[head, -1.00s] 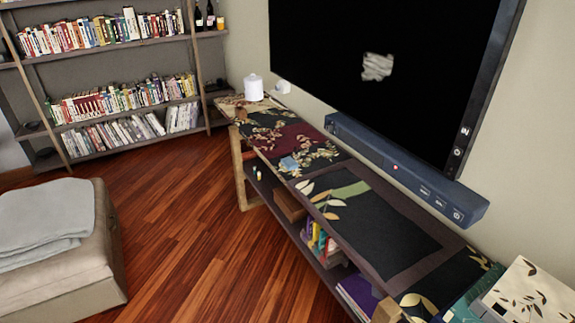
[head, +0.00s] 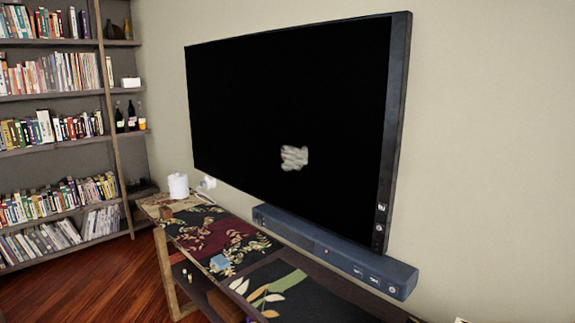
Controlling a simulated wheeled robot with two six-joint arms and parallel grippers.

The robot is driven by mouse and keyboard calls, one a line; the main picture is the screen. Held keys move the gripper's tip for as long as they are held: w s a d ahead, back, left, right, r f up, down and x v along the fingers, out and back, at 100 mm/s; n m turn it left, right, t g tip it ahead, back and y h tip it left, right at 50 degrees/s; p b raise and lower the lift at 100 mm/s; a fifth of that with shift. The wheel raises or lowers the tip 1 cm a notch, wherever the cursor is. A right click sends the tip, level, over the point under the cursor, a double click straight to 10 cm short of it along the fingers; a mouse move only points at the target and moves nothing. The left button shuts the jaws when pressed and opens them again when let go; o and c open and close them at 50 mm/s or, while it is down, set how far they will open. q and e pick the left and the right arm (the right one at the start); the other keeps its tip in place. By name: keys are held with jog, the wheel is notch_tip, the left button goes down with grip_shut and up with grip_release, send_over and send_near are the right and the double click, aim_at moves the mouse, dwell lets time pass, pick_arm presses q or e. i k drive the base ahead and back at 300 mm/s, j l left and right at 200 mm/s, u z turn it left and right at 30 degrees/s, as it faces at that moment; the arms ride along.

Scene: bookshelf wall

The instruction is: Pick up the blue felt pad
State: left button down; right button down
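A small light-blue item, which looks like the blue felt pad (head: 220,263), lies on the patterned top of the low console (head: 283,262) under the television. It sits near the console's front edge, left of the leaf-patterned dark panel. It is small in the picture, so its exact shape is hard to tell. Neither of my grippers shows in the head view.
A white canister (head: 178,186) and a small brown block (head: 166,212) stand at the console's far end. A dark soundbar (head: 335,252) runs along the wall below the television (head: 290,130). A bookshelf (head: 55,120) stands at left. Wooden floor (head: 90,283) is open in front.

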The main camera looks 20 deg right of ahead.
aim_at(220, 262)
jog(key=i+z, duration=0.1)
jog(key=z, duration=0.6)
jog(key=i+j+z, duration=0.45)
jog(key=j, duration=0.2)
jog(key=j+z, duration=0.2)
jog(key=j, duration=0.15)
jog(key=i+j+z, duration=0.25)
jog(key=j, duration=0.15)
jog(key=j+z, duration=0.2)
jog(key=j, duration=0.15)
